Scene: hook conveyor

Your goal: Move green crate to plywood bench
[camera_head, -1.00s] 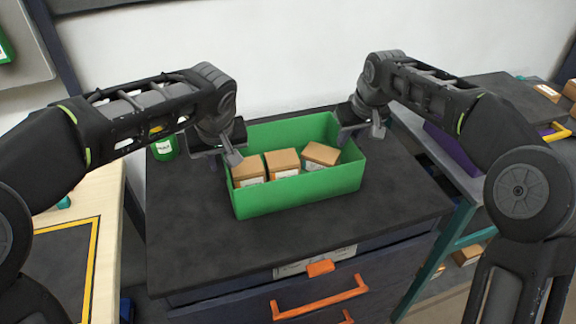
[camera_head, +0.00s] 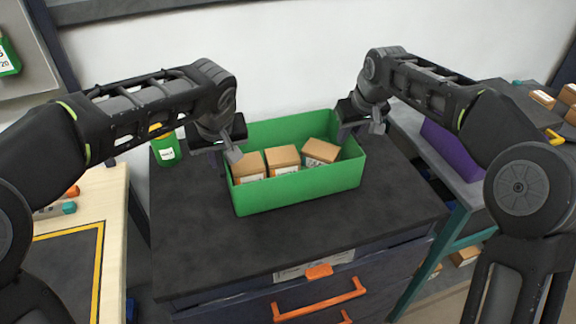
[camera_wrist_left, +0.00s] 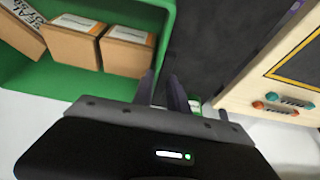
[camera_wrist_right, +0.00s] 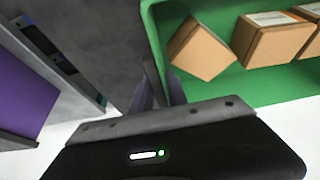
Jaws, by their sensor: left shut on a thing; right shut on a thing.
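The green crate (camera_head: 298,199) holds several brown cardboard boxes (camera_head: 283,160) and is above the middle of the dark cabinet top. I cannot tell whether its base touches the top. My left gripper (camera_head: 229,153) is shut on its left end wall, and my right gripper (camera_head: 346,132) is shut on its right end wall. The grip spots also show in the left wrist view (camera_wrist_left: 161,88) and the right wrist view (camera_wrist_right: 162,88). The crate looks level. The plywood bench (camera_head: 115,212) stands at the left, its pale top partly hidden by my left arm.
The bench has a dark, yellow-edged mat (camera_head: 68,270) and small orange and teal items (camera_head: 68,207). A green bottle (camera_head: 166,150) stands behind the crate's left end. The dark cabinet (camera_head: 190,270) has orange handles. A purple bin (camera_head: 452,150) sits on the right shelf.

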